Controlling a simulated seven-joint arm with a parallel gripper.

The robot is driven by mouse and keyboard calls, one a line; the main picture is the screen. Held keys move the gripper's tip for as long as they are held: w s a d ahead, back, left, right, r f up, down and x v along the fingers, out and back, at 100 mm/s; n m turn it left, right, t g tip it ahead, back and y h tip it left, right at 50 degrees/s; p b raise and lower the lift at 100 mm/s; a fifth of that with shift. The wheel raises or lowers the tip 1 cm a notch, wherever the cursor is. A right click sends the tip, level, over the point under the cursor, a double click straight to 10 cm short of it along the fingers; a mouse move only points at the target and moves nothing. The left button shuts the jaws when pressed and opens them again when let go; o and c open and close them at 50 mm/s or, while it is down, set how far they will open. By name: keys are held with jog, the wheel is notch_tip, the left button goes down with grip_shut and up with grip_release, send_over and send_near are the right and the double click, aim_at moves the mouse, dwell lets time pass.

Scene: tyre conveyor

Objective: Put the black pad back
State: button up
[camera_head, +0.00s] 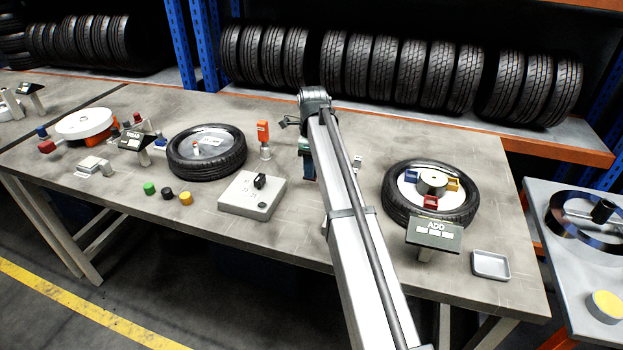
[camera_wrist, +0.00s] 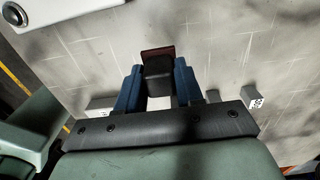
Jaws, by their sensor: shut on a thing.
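My gripper (camera_wrist: 158,78) shows in the wrist view with its two blue fingers shut on a black block, the black pad (camera_wrist: 157,70). A dark red edge shows at the pad's far end. In the head view my gripper (camera_head: 308,166) is mostly hidden behind my arm, over the middle of the table, and the pad cannot be seen there. To the right of the arm, a tyre (camera_head: 398,209) lies flat with a round hub inside. A blue pad (camera_head: 411,176), a yellow pad (camera_head: 453,184) and a red pad (camera_head: 431,202) sit around the hub.
An ADD sign (camera_head: 434,234) stands before the right tyre, with a small empty tray (camera_head: 491,265) beside it. Left of my arm are a grey box (camera_head: 240,205), an orange-topped post (camera_head: 263,134) and another flat tyre (camera_head: 205,169). Bare table (camera_head: 300,225) shows between box and arm.

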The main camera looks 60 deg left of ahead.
jog(key=shift+f, duration=2.3)
jog(key=shift+f, duration=0.1)
jog(key=o, duration=1)
notch_tip(320, 180, up, 12)
jog(key=shift+w+r, duration=0.1)
jog(key=shift+r, duration=0.05)
